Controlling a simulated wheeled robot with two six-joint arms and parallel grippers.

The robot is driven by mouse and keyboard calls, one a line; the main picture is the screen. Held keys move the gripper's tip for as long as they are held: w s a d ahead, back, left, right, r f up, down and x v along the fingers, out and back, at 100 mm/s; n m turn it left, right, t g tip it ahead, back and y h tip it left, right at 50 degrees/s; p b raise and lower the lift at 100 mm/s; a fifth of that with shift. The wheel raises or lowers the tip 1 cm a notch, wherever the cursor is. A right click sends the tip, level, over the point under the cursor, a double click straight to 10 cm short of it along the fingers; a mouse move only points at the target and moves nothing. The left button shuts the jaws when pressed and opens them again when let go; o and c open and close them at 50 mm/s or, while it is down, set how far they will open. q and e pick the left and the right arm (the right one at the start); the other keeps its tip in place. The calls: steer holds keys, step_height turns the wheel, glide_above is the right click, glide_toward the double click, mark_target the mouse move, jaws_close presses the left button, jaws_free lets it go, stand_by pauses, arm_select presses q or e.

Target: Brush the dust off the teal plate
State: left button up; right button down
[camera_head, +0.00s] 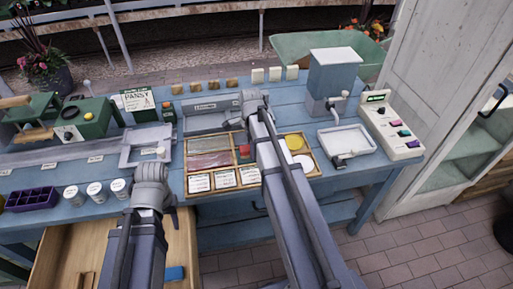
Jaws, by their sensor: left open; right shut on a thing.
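I cannot make out a teal plate for certain. My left gripper (148,152) is over a grey plate-like piece (133,141) at the left middle of the blue bench. It is open, and I cannot tell whether it touches that piece. My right gripper (252,98) is further back, at the right end of a long grey labelled holder (205,116). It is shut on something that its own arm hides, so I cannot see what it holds. No brush and no dust can be told apart at this size.
A wooden divided tray (313,160) lies under my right arm. A grey-blue dispenser (333,75), a white tray (347,141) and a button panel (392,125) stand to the right. Several white jars (95,192) stand at left. A wooden drawer (60,245) is open in front.

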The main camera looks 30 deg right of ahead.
mark_target(240, 156)
steer(key=shift+w+a, duration=0.15)
steer(key=shift+a, duration=0.3)
steer(key=shift+w+a+f, duration=0.1)
steer(key=shift+w+a, duration=0.1)
steer(key=shift+a, duration=0.65)
steer(key=shift+w+a+f, duration=0.1)
steer(key=shift+w+a, duration=0.05)
steer(key=shift+a, duration=0.7)
steer(key=shift+r, duration=0.1)
step_height(240, 156, up, 6)
steer(key=p, duration=0.5)
steer(key=shift+w+a+p, duration=0.1)
steer(key=shift+w+p, duration=0.05)
steer(key=shift+p, duration=0.2)
